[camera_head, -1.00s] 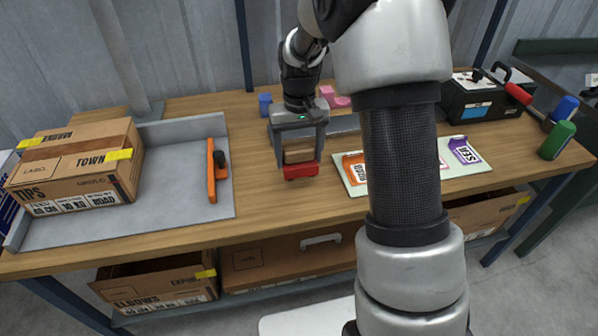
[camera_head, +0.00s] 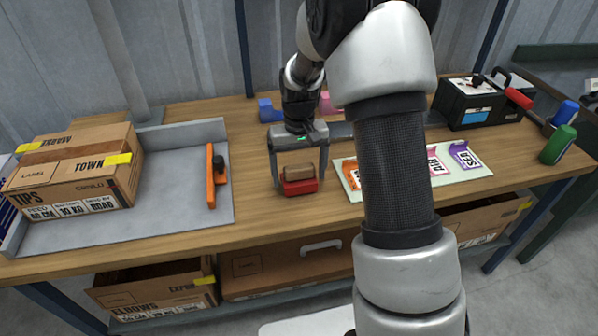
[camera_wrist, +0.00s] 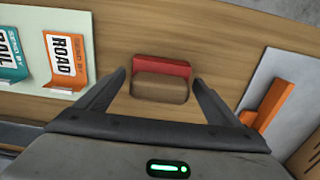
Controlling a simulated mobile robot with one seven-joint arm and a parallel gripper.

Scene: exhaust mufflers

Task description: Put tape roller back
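A red piece with a brown block (camera_head: 300,187), apparently the tape roller, sits on the wooden bench top left of the card mat. It also shows in the wrist view (camera_wrist: 162,67), between and just beyond the fingertips. My gripper (camera_head: 299,184) points down over it with a finger on each side. In the wrist view my gripper (camera_wrist: 160,80) is open, with small gaps between the fingers and the piece. It seems to rest on the bench, though exact contact is hard to see.
A grey tray (camera_head: 170,225) at left holds a carton (camera_head: 75,180) and an orange tool with a black knob (camera_head: 211,178). A pale mat (camera_head: 465,177) with bright cards lies right. A black toolbox (camera_head: 480,100) stands behind. Open bench lies between tray and piece.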

